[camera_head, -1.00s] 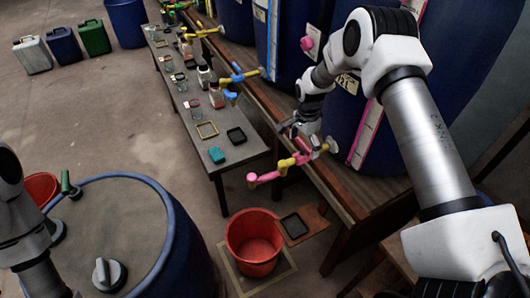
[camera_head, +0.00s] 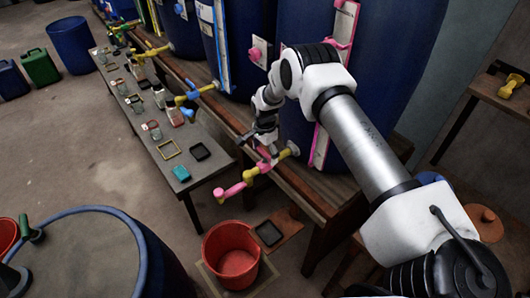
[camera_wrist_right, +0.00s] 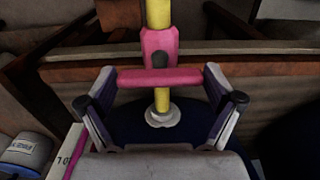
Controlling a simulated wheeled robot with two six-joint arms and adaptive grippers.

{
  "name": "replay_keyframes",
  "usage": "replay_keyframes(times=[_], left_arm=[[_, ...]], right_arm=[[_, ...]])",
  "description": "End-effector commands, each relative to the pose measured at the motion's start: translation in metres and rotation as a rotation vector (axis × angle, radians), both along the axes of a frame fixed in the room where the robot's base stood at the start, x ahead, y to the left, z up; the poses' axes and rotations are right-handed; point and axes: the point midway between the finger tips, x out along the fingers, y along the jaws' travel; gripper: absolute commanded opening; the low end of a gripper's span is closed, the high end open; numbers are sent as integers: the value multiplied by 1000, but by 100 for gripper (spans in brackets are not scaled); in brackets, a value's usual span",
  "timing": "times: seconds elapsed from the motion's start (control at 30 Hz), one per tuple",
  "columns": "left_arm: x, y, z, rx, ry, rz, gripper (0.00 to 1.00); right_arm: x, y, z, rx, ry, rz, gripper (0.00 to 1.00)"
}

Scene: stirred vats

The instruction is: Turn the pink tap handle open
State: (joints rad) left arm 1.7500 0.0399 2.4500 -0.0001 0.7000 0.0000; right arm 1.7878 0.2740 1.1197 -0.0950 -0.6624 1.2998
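The pink tap handle (camera_wrist_right: 145,78) lies crosswise over the yellow tap pipe (camera_wrist_right: 159,14) in the right wrist view, joined to a pink collar. My right gripper (camera_wrist_right: 160,84) has its two fingers spread wide, one at each end of the handle. The handle sits between the fingertips; I cannot tell whether they touch it. In the head view my right gripper (camera_head: 265,140) is right above the tap, hiding much of the handle. The tap's pink spout (camera_head: 229,192) points away from the blue vat (camera_head: 348,148).
A red bucket (camera_head: 232,255) stands on the floor below the spout. A wooden bench (camera_head: 318,192) carries the vats. A low grey table (camera_head: 196,157) with jars and trays stands left of the taps. A blue barrel (camera_head: 80,250) is at lower left.

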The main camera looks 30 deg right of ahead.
Motion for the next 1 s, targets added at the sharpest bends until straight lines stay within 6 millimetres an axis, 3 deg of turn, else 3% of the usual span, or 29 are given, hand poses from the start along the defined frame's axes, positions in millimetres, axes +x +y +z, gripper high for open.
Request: replay_keyframes(times=[0.03,0.07,0.57,1.0], left_arm=[[0,0,0,0,0,0,68],[0,0,0,0,0,0,68],[0,0,-7,0,0,0,68],[0,0,-30,0,0,0,68]], right_arm=[[0,0,0,0,0,0,61],[0,0,0,0,0,0,52],[0,0,-1,0,-1,69,53],[1,0,-3,-1,-2,404,53]])
